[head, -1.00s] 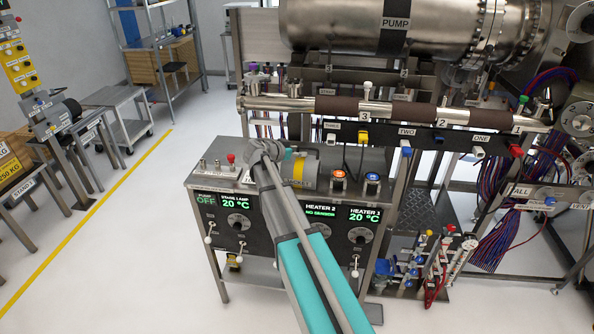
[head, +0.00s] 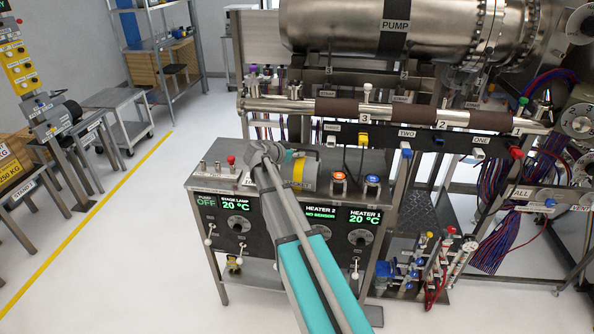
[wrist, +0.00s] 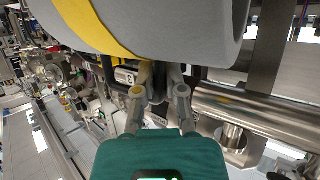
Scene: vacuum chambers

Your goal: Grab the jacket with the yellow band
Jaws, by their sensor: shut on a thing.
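The jacket (head: 310,173) is a grey cylinder with a yellow band (head: 298,172), on top of the steel control cabinet. In the wrist view the jacket (wrist: 205,28) fills the top, with its yellow band running diagonally at the left. My gripper (wrist: 160,75) has its two fingers close together at the jacket's lower edge in that view, shut on it. Their tips are partly hidden by the jacket. In the head view my gripper's teal body (head: 290,154) shows just left of the jacket, and its fingers are hidden.
The cabinet top (head: 215,178) also bears a red knob (head: 231,160), an orange button (head: 339,176) and a blue button (head: 373,178). A steel rail with brown sleeves (head: 340,110) runs behind and above. A valve block (head: 435,265) stands at right. The floor at left is open.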

